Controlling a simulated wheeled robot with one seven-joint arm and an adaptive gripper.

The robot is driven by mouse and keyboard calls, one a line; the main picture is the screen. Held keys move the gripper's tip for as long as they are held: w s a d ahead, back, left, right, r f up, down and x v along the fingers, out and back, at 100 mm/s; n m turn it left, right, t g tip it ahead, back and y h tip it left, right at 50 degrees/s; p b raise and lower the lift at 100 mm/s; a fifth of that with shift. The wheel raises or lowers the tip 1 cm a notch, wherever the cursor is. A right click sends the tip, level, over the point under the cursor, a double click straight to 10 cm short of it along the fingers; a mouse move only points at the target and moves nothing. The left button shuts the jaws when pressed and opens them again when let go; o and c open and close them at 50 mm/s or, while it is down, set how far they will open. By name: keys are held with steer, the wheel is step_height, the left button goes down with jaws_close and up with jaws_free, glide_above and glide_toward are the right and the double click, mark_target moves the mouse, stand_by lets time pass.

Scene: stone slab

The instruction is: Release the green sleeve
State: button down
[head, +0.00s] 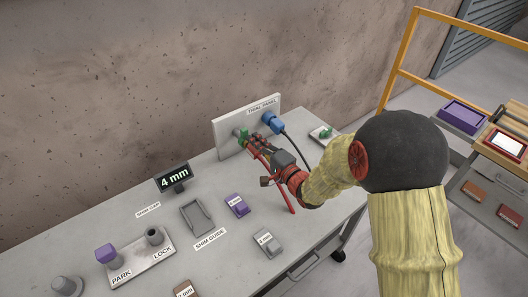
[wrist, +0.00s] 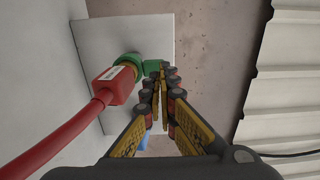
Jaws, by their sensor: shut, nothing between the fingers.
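The green sleeve (wrist: 126,63) sits on a fitting on the pale trial panel (head: 232,122), and a green tab sticks out from its side toward my fingers. In the head view the sleeve (head: 243,135) shows at the panel's left side. A red plug (wrist: 113,87) with a red cable runs into the sleeve. My gripper (wrist: 165,72) is shut and empty, its fingertips right beside the green tab; I cannot tell whether they touch it. In the head view my gripper (head: 256,139) is just in front of the panel, partly covering the plug.
A blue connector (head: 272,122) with a dark cable is on the panel's right side. The bench also holds a 4 mm display (head: 173,178), a shim guide (head: 197,217), several shims, and a park/lock base (head: 142,262). A wall stands close behind.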

steer(key=shift+x, duration=1.1)
